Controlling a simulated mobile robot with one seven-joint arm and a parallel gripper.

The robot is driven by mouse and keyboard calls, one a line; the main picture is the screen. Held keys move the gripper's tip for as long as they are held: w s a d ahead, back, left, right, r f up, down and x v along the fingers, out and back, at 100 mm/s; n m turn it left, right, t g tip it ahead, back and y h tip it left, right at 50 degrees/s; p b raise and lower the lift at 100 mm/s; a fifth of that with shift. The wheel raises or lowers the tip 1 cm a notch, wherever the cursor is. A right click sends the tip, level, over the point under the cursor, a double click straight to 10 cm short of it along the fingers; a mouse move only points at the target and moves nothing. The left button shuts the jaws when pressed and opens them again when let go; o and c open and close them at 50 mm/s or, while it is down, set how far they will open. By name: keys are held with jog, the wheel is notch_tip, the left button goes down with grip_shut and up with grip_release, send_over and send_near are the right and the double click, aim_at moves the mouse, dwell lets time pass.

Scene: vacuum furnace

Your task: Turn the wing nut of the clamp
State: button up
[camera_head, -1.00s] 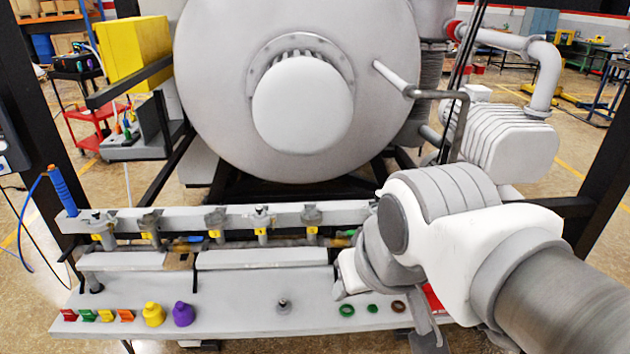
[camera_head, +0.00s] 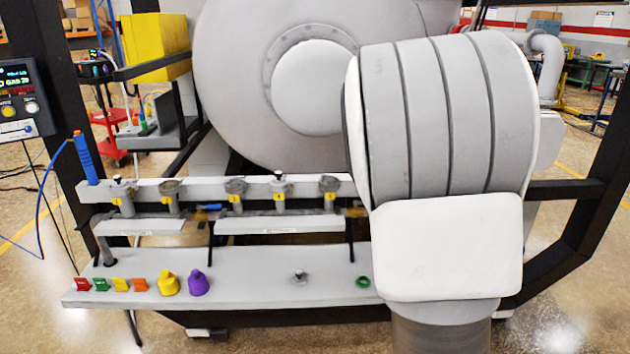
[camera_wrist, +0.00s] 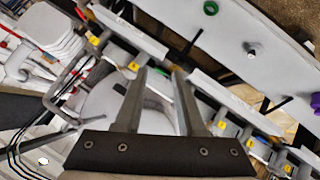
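No clamp or wing nut can be told for certain. Several grey fittings with yellow tags, one of them the fitting with a dark top (camera_head: 280,190), stand along the grey rail (camera_head: 200,189). In the head view my arm hides the gripper and the rail's right end.
On the grey shelf (camera_head: 235,300) are coloured tags, a yellow knob (camera_head: 169,283), a purple knob (camera_head: 198,283) and a green ring (camera_head: 363,282). A blue-handled tool (camera_head: 86,158) stands at the rail's left end. The round furnace door (camera_head: 240,80) is behind.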

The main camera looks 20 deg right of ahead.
jog(key=w+d+f+n+t+h+b, duration=0.4)
jog(key=w+d+n+t+b, duration=0.2)
jog(key=w+d+n+b, duration=0.1)
jog(key=d+n+b, duration=0.1)
jog(key=d+n, duration=0.1)
jog(key=n, duration=0.1)
jog(key=shift+w, duration=0.3)
